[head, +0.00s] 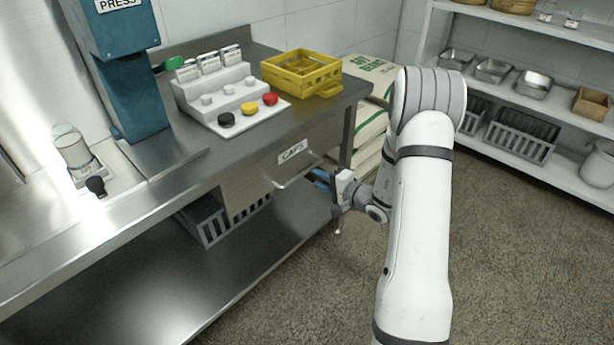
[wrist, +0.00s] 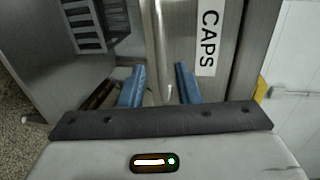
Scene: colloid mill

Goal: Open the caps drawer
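The caps drawer (head: 262,170) is a steel drawer under the bench top, with a "CAPS" label (head: 292,152) on its front and a bar handle (head: 297,178) below the label. In the wrist view the handle (wrist: 157,50) runs down between the two blue fingers of my gripper (wrist: 160,85), with a gap on each side. My gripper (head: 321,178) is open around the handle. The drawer front (wrist: 182,40) looks flush under the bench, and the label (wrist: 208,40) also shows in the wrist view.
On the bench stand a white stepped rack (head: 222,95) with coloured caps, a yellow crate (head: 302,72) and a blue press (head: 130,80). A grey crate (head: 212,226) sits on the lower shelf. White sacks (head: 370,110) stand behind the bench end. Floor in front is clear.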

